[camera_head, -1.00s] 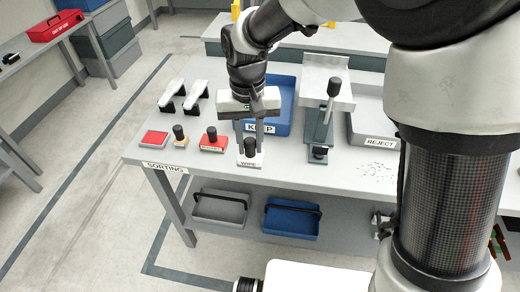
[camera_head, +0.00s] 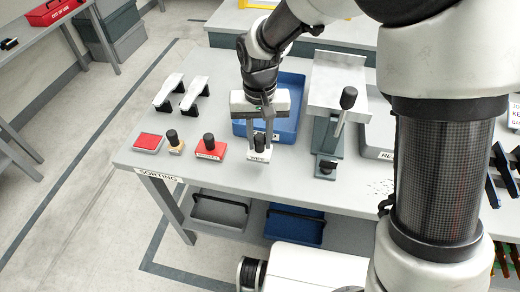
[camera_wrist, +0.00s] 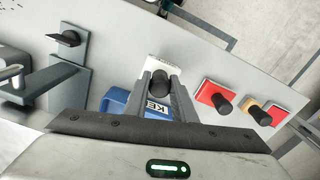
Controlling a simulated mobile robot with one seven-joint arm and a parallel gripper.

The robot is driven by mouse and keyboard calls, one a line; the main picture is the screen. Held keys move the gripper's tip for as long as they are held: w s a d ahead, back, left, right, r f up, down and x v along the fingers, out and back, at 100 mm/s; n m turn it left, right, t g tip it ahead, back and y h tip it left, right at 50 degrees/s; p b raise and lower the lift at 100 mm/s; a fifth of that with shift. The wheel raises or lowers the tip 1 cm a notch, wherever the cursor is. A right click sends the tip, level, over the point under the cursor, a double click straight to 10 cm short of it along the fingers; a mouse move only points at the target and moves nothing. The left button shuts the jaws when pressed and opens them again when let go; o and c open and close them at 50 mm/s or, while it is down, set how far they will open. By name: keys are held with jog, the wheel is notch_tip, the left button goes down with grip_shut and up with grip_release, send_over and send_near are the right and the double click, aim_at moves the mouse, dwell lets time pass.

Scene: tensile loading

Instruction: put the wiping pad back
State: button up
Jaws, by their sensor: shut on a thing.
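The wiping pad, a pale block lettered WIPE (camera_head: 258,156) with a black knob, is at the front of the sorting bench (camera_head: 185,174), right of the red stamp. It also shows in the wrist view (camera_wrist: 164,66). My gripper (camera_head: 260,142) is above it with fingers pointing down, shut on the black knob; in the wrist view my gripper (camera_wrist: 161,84) has the knob between its fingertips. The pad looks upright and level. I cannot tell whether its underside touches the bench.
To its left stand a red stamp (camera_head: 209,152), a smaller tan stamp (camera_head: 175,149) and a red ink pad (camera_head: 148,142). A blue KEEP tray (camera_head: 291,88) is behind. A grey press-like fixture (camera_head: 326,150) stands to the right, with clear bench between.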

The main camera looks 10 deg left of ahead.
aim_at(260, 149)
jog(key=shift+f, duration=2.05)
jog(key=shift+f+b, duration=0.1)
jog(key=shift+b, duration=0.2)
jog(key=o, duration=0.9)
notch_tip(260, 149, up, 12)
jog(key=shift+r+p, duration=0.2)
jog(key=shift+p, duration=0.5)
